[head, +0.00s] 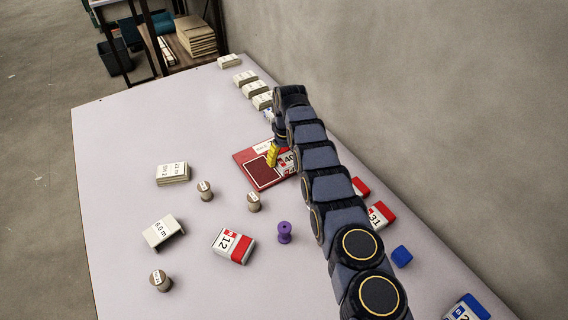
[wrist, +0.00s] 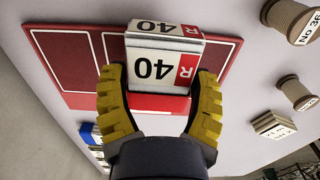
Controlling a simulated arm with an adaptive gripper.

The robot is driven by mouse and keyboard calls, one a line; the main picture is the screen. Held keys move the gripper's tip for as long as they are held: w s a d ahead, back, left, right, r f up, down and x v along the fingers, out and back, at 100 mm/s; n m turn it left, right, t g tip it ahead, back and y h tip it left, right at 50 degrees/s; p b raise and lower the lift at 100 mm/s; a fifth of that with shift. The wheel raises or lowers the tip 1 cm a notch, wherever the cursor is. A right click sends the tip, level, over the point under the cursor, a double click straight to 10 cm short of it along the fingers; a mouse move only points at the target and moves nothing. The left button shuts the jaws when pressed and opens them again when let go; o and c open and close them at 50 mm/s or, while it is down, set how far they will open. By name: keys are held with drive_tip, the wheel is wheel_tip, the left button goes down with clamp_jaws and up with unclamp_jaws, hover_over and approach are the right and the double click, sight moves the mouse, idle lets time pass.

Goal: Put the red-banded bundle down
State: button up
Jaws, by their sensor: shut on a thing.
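The red-banded bundle (wrist: 155,68) is a white folded block marked 40, with a red patch marked R. My gripper (wrist: 158,78) has its yellow fingers on both sides of the bundle and is shut on it. In the head view, the yellow fingers of my gripper (head: 272,153) are beside the bundle (head: 287,159), at the right part of a red mat (head: 252,153) with outlined panels. The mat (wrist: 45,40) also shows behind the bundle in the wrist view. I cannot tell whether the bundle touches the mat. My arm hides part of the mat's right side.
Another red-banded bundle marked 12 (head: 234,246) lies at the front, with one marked 31 (head: 378,215) right of my arm. A purple spool (head: 285,232), several beige spools (head: 205,191) and pale stacks (head: 172,174) stand around. White bundles line the wall side. The table's far left is clear.

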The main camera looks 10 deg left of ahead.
sight(284, 164)
drive_tip(key=shift+w+f, duration=0.1)
drive_tip(key=shift+f, duration=1.55)
drive_tip(key=o, duration=1.1)
drive_tip(key=shift+f, duration=0.1)
